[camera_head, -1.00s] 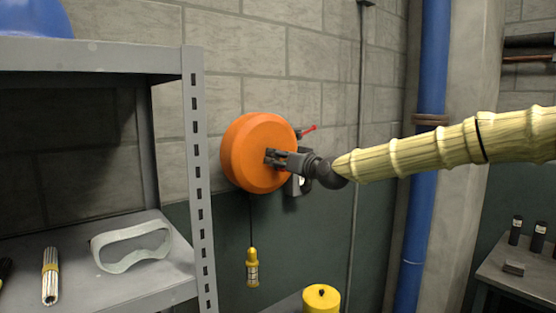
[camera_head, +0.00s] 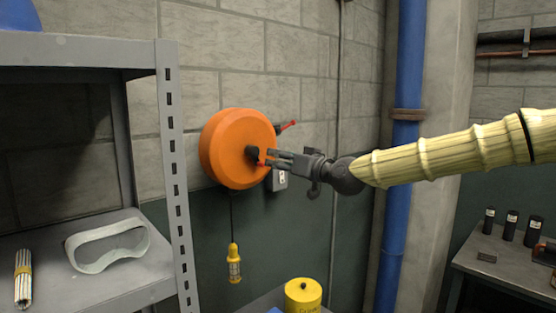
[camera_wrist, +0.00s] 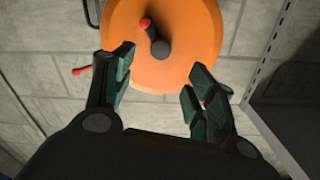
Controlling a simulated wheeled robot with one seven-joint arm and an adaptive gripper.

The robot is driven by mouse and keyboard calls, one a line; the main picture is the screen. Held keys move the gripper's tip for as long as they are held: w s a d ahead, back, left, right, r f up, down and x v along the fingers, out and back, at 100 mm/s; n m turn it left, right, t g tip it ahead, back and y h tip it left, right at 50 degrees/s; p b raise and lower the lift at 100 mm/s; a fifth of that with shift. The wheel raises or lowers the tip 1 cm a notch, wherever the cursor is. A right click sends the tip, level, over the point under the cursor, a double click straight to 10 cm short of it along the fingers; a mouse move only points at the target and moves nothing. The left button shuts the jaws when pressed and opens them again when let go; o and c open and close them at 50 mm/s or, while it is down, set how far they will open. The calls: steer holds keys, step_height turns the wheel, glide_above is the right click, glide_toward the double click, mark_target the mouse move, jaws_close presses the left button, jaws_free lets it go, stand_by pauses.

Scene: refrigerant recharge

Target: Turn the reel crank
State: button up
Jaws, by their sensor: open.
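The round orange reel (camera_head: 229,145) is mounted on the block wall; it also fills the top of the wrist view (camera_wrist: 185,70). Its crank (camera_wrist: 160,47) is a dark hub with a short arm ending in a red knob (camera_wrist: 146,23), pointing up and left in the wrist view. In the head view the crank (camera_head: 252,153) sticks out of the reel face, partly hidden by the fingers. My gripper (camera_wrist: 162,66) is open, its fingers spread below and to either side of the hub, with nothing between them. In the head view my gripper (camera_head: 272,158) is just right of the reel face.
A second red-tipped lever (camera_head: 287,126) sits behind the reel. A yellow lamp (camera_head: 234,262) hangs below on a cord. A grey metal shelf (camera_head: 170,150) stands at left, a yellow canister (camera_head: 303,295) below, and a blue pipe (camera_head: 402,150) at right.

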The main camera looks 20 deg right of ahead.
mark_target(256, 152)
stand_by(0.4)
steer(key=shift+w+a+r+n+p, duration=0.1)
steer(key=shift+w+a+n+p, duration=0.65)
steer(key=shift+w+n+p, duration=1)
steer(key=shift+w+a+r+n+p, duration=0.1)
steer(key=shift+w+a+n+p, duration=0.6)
steer(key=shift+w+n+p, duration=1.05)
steer(key=shift+w+a+n+p, duration=0.75)
steer(key=shift+w+n+p, duration=0.45)
steer(key=shift+w+n, duration=1.1)
steer(key=shift+w+m, duration=0.25)
steer(key=shift+m, duration=0.05)
steer(key=c, duration=1)
steer(key=shift+c, duration=0.2)
steer(key=shift+m+b, duration=0.6)
steer(key=shift+b, duration=0.25)
